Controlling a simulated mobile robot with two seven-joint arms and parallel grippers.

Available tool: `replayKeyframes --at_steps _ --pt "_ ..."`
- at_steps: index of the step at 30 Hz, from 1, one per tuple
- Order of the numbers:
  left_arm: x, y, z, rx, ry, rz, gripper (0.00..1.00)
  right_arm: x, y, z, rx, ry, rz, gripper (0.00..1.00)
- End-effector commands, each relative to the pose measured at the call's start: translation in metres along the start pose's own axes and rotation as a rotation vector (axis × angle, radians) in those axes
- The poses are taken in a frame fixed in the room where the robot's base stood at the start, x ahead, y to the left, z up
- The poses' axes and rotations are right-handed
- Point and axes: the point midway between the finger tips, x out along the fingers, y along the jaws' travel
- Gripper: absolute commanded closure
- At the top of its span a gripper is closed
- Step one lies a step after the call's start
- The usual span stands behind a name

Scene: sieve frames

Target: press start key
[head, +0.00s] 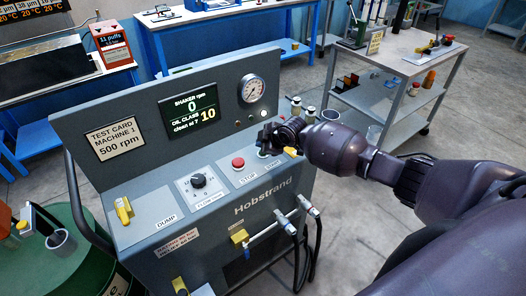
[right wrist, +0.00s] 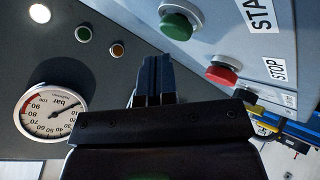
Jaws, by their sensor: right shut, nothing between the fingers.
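The green start key (right wrist: 178,22) shows in the right wrist view beside its START label (right wrist: 262,14); in the head view my right gripper hides it. My right gripper (head: 266,143) is over the right end of the sloped panel, by the START label. In the right wrist view its two dark fingers (right wrist: 154,76) are closed together with nothing between them. The red stop button (head: 238,162) is left of START, and also shows in the wrist view (right wrist: 222,72). My left gripper is not in view.
The machine's display (head: 190,113) reads shaker rpm 0 and oil class 10. A pressure gauge (head: 252,88) is on the back panel. A knob (head: 198,181) and a yellow dump lever (head: 124,210) are further left. Small bottles (head: 296,106) stand behind the panel.

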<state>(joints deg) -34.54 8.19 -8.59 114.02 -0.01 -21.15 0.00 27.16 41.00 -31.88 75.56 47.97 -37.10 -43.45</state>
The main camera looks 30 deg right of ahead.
Motion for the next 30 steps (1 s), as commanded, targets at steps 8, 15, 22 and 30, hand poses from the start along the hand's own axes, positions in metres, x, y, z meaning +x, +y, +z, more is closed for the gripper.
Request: replayKeyframes --at_steps 8,15,22,30 --pt "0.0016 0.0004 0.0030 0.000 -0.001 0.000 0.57 0.0030 -0.0023 0.0022 0.000 0.000 0.000 1.00" --pt "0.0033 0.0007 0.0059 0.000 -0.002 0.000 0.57 0.0063 -0.0045 0.0046 0.000 0.000 0.000 1.00" --pt "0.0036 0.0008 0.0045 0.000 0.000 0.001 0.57 0.0059 -0.0042 0.0043 0.000 0.000 0.000 1.00" --pt "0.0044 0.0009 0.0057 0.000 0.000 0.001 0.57 0.0073 -0.0052 0.0053 0.000 0.000 0.000 1.00"
